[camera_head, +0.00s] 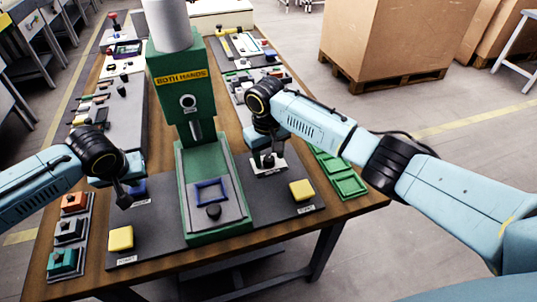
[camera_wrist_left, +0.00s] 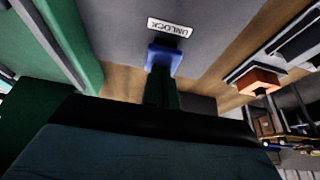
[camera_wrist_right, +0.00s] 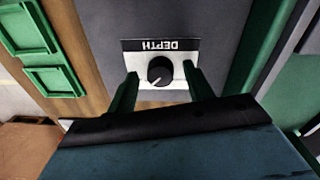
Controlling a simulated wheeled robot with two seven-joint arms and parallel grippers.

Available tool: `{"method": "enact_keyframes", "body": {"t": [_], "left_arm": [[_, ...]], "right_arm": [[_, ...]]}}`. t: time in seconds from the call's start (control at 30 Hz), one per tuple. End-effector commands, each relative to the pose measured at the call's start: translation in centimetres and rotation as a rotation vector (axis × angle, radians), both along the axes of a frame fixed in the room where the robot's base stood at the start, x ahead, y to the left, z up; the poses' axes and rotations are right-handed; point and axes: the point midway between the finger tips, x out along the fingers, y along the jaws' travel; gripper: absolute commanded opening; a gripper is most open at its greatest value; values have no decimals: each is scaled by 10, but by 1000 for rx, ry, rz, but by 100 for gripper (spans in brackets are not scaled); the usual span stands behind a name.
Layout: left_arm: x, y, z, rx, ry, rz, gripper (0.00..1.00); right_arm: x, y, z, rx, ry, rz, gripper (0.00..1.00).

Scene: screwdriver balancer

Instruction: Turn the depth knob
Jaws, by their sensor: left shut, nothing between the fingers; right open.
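The depth knob (camera_wrist_right: 160,70) is a round black knob with a pale pointer line, on a white plate marked DEPTH (camera_wrist_right: 140,44). In the right wrist view the open fingers of my right gripper (camera_wrist_right: 158,88) stand on either side of the knob, apart from it. In the head view the knob (camera_head: 268,160) shows below my right gripper (camera_head: 268,152). My left gripper (camera_head: 123,200) is shut and empty beside the blue unlock button (camera_head: 138,188). In the left wrist view the shut fingers (camera_wrist_left: 160,90) overlap the blue button (camera_wrist_left: 165,56), below the UNLOCK label (camera_wrist_left: 170,27); contact cannot be told.
The green press (camera_head: 185,95) marked BOTH HANDS stands between my arms. Yellow buttons sit at the front left (camera_head: 121,238) and front right (camera_head: 302,190). Green trays (camera_head: 340,175) lie to the right. A button box (camera_head: 68,230) stands at the left table edge.

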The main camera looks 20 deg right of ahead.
Motion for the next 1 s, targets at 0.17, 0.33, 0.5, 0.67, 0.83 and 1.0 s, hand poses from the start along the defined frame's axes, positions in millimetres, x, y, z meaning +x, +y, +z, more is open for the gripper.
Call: {"method": "enact_keyframes", "body": {"t": [0.17, 0.33, 0.5, 0.67, 0.83, 1.0], "left_arm": [[-1, 1, -2, 4, 4, 2, 0], [-1, 1, -2, 4, 4, 2, 0], [-1, 1, -2, 4, 4, 2, 0], [-1, 2, -2, 4, 4, 2, 0], [-1, 2, -2, 4, 4, 2, 0], [-1, 2, -2, 4, 4, 2, 0]], "right_arm": [[0, 0, -2, 0, 0, 0, 52], [0, 0, -1, 0, 0, 0, 42], [0, 0, -1, 0, -1, 0, 20], [0, 0, -1, 0, -1, 1, 7], [0, 0, -1, -1, -1, 19, 7], [0, 0, -1, -2, -2, 84, 7]]}}
